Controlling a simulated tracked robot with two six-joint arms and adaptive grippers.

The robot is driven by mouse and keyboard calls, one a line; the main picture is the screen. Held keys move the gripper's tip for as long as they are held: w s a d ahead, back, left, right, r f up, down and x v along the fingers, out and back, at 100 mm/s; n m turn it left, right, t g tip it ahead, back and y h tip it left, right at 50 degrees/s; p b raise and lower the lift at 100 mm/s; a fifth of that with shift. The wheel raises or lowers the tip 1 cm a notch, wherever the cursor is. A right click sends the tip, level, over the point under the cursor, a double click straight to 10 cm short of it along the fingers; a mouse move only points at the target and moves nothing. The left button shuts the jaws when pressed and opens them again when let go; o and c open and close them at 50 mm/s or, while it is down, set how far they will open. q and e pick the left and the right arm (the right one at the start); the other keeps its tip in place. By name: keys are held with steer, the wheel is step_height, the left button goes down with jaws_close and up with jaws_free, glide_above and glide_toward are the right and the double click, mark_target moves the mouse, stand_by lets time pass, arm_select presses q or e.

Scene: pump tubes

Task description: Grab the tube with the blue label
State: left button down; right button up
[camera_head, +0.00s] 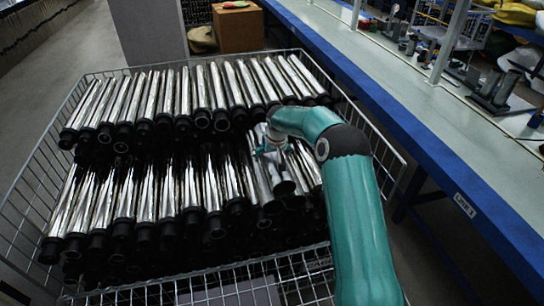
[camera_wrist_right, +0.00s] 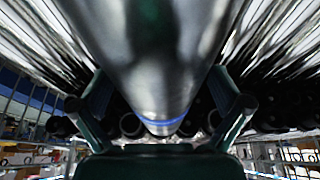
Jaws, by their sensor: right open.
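Shiny metal tubes with black ends lie in two rows in a wire basket (camera_head: 84,291). My right gripper (camera_head: 272,150) reaches down over the right part of the front row. In the right wrist view, a large silver tube (camera_wrist_right: 150,60) runs between the two open fingers of my right gripper (camera_wrist_right: 165,98), one finger on each side. A thin blue band (camera_wrist_right: 163,122) shows near that tube's end. I cannot tell whether the fingers touch the tube. In the head view the gripper is partly hidden by my wrist, and no blue label can be made out. My left gripper is not in view.
Other tubes lie close on both sides of the gripper. The basket's wire rim (camera_head: 394,150) stands right of my right arm. A long workbench with a blue edge (camera_head: 420,142) runs along the right. A cardboard box (camera_head: 238,30) stands behind the basket.

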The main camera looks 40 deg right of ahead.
steer(key=c, duration=1.8)
steer(key=shift+o, duration=0.2)
steer(key=shift+r, duration=0.1)
steer(key=shift+w+r, duration=0.1)
